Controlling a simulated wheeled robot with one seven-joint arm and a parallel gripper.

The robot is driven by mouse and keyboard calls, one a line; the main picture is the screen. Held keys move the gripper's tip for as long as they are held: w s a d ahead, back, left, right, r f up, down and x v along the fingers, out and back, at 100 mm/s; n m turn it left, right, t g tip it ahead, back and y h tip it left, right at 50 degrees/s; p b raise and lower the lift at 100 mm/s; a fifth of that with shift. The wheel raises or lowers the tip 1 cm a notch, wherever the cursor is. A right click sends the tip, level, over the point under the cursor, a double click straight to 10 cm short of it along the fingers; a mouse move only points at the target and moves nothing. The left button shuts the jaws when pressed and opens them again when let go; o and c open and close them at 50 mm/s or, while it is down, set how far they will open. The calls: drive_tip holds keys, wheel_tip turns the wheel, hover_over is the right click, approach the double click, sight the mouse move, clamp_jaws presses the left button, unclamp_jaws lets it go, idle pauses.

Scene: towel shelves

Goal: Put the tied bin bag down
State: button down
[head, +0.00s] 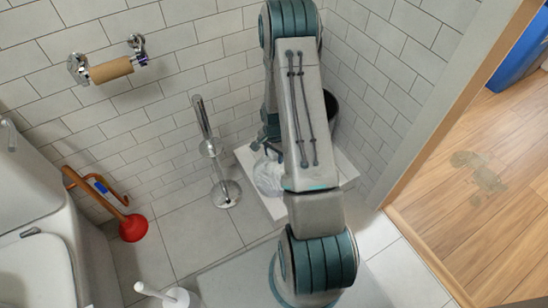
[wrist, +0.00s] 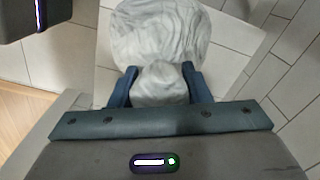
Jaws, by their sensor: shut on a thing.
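The tied bin bag (head: 268,178) is whitish and partly see-through. In the head view it is at or just above a white square board (head: 275,209) on the floor, partly hidden by my arm; I cannot tell if it touches. My gripper (head: 262,142) is above the bag, partly behind my arm. In the wrist view the dark blue fingers (wrist: 160,86) are shut on the gathered neck of the bag (wrist: 160,35), whose body spreads out beyond them.
A dark bin (head: 331,106) stands behind my arm. A chrome stand (head: 226,192), a red plunger (head: 133,228) and a white toilet brush (head: 178,297) are to the left. Tiled walls close the corner; a doorway (head: 405,168) opens right. Some grey floor tiles are clear.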

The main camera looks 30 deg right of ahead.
drive_tip(key=shift+f, duration=0.6)
drive_tip(key=shift+f, duration=0.15)
drive_tip(key=c, duration=0.8)
unclamp_jaws()
drive_tip(key=shift+o, duration=0.2)
